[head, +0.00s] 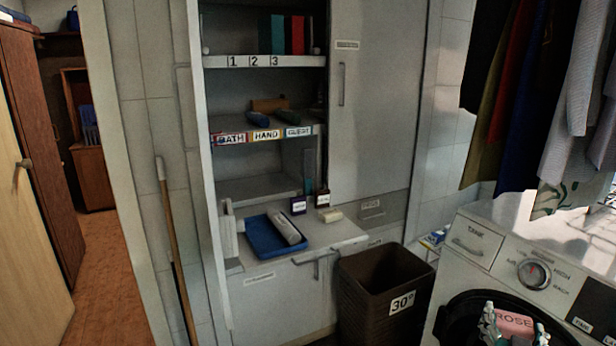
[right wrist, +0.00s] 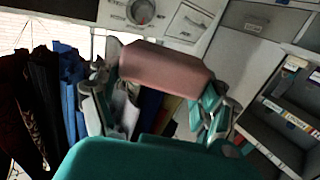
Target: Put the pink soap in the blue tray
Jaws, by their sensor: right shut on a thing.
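The pink soap (head: 515,321), a block lettered "ROSE", is at the bottom right of the head view, in front of the washing machine's dark door. My right gripper (head: 514,332) is shut on it, with a finger on each side. In the right wrist view the soap (right wrist: 165,66) spans between the fingers of the gripper (right wrist: 160,80). The blue tray (head: 256,240) lies on the cabinet counter, left of centre, well away from the gripper. A pale grey bar or bottle (head: 286,229) lies in its right part. My left gripper is not in view.
A brown bin (head: 385,270) stands between the counter and the washing machine (head: 490,235). Clothes (head: 540,90) hang above the machine.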

